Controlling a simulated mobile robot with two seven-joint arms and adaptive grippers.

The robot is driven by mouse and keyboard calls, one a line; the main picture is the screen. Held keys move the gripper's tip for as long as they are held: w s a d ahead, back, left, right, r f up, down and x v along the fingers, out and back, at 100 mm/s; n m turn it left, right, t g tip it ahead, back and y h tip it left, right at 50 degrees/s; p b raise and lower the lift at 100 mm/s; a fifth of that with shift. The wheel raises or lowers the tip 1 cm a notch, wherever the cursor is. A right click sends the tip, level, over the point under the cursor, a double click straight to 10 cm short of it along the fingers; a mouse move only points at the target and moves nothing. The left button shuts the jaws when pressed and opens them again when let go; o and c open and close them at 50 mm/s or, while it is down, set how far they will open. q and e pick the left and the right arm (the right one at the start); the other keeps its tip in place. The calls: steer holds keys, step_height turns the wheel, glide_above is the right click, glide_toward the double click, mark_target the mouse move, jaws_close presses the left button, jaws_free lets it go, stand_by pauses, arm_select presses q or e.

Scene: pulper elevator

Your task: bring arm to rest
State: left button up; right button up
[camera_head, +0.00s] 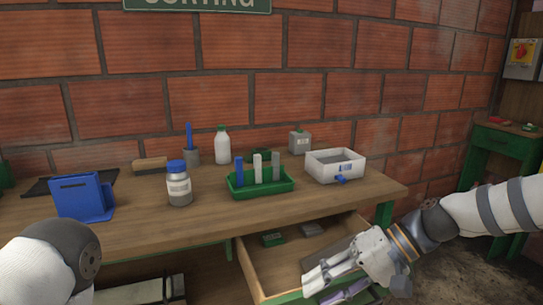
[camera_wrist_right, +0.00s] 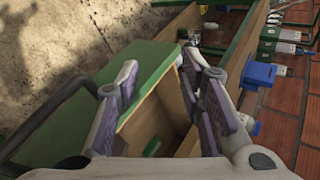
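My right arm (camera_head: 480,212) reaches in from the right over the front of the wooden table (camera_head: 330,197). My right gripper (camera_head: 322,283) is at the right front of an open drawer (camera_head: 268,268) under the table top. In the right wrist view the gripper's fingers (camera_wrist_right: 160,70) stand apart, with the drawer's green front panel (camera_wrist_right: 160,62) showing between and beyond them. I see no object held. Whether the fingers touch the drawer is unclear. Only part of my left arm (camera_head: 50,262) shows at the lower left; its gripper is out of view.
On the table are a blue holder (camera_head: 82,196), a jar with a blue lid (camera_head: 178,186), a green tray (camera_head: 262,186), a white bottle (camera_head: 222,146) and a white box (camera_head: 335,167). A brick wall (camera_head: 250,95) stands behind. A green side table (camera_head: 505,140) is at the right.

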steer(key=s+d+f+m+g+h, duration=0.1)
steer(key=s+f+h, duration=0.1)
steer(key=s+f, duration=0.75)
steer(key=s+d+f+g+h, duration=0.1)
steer(key=s+f+h, duration=0.2)
steer(key=s+f, duration=0.65)
arm_select(q)
steer(key=shift+s+f+g+b, duration=0.4)
steer(key=shift+s+f+b, duration=0.15)
steer(key=shift+s+f, duration=0.35)
arm_select(e)
steer(key=s+d+f+h, duration=0.2)
steer(key=s+d, duration=0.3)
steer(key=s, duration=0.3)
steer(key=s+d+f+n+h, duration=0.1)
steer(key=s+d+f+h, duration=0.2)
steer(key=s+d, duration=0.3)
steer(key=s+f, duration=0.1)
steer(key=s, duration=0.2)
steer(key=shift+f, duration=0.3)
arm_select(q)
steer(key=shift+s+r, duration=0.1)
arm_select(e)
steer(key=shift+o, duration=0.2)
